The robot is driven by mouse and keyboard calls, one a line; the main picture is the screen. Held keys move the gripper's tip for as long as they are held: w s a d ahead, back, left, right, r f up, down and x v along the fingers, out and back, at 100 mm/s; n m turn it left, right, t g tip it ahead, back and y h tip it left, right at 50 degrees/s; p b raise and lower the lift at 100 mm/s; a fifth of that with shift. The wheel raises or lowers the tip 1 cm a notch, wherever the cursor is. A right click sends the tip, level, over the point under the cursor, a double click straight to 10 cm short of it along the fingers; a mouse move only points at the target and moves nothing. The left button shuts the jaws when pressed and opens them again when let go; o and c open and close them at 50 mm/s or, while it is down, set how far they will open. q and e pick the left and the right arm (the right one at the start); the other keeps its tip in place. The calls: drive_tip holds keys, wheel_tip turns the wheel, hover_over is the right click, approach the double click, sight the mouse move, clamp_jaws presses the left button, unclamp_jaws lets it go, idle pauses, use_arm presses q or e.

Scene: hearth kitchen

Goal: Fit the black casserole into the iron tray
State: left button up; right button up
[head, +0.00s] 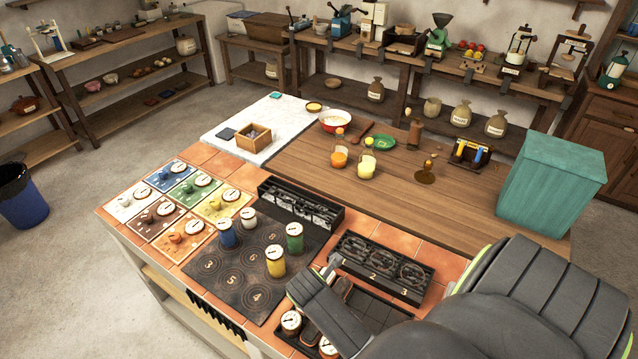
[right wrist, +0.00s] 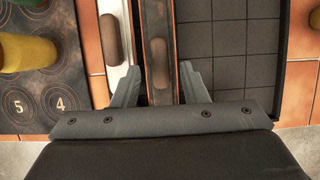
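A long, narrow dark piece with brown edges and a brown oval knob (right wrist: 157,60) lies between my right gripper's fingers in the right wrist view; it looks like the black casserole, though I see only part of it. My right gripper (right wrist: 160,78) has one finger on each side of it, with little or no gap. I cannot tell whether they press on it. A black tray with a gridded floor (right wrist: 245,50), apparently the iron tray, lies just to the right. In the head view my right gripper (head: 333,270) and arm hide much of that tray. My left gripper is not in view.
A white piece with a brown knob (right wrist: 100,45) lies close on the left. Blue, white, green and yellow canisters stand on the dark numbered plate (head: 215,283). A black rack (head: 335,258) lies behind my gripper.

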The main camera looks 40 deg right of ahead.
drive_tip(key=b+v, duration=0.1)
drive_tip(key=v, duration=0.8)
idle(0.4)
